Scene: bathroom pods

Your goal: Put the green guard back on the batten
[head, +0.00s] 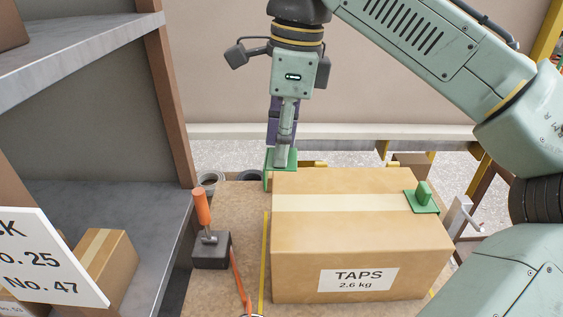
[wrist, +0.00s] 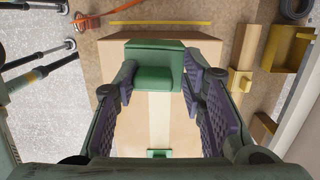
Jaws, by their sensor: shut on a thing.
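My gripper (head: 281,146) is shut on a green guard (head: 289,156), an angled piece with a block on its plate. In the wrist view the guard (wrist: 154,76) sits between the fingertips, over the left end of the taped box. I cannot tell whether it touches the box. A second green guard (head: 423,198) sits over the box's right edge; part of it shows in the wrist view (wrist: 158,153). A wooden strip (wrist: 247,45), perhaps the batten, lies beside the box with a yellow piece (wrist: 240,83); the box mostly hides it in the head view.
The cardboard TAPS box (head: 350,245) stands on the brown bench. An orange-handled tool (head: 201,208) on a dark block (head: 212,250) stands left of it. Shelving with a brown post (head: 170,95) rises at the left. Grey rings (head: 210,180) lie behind.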

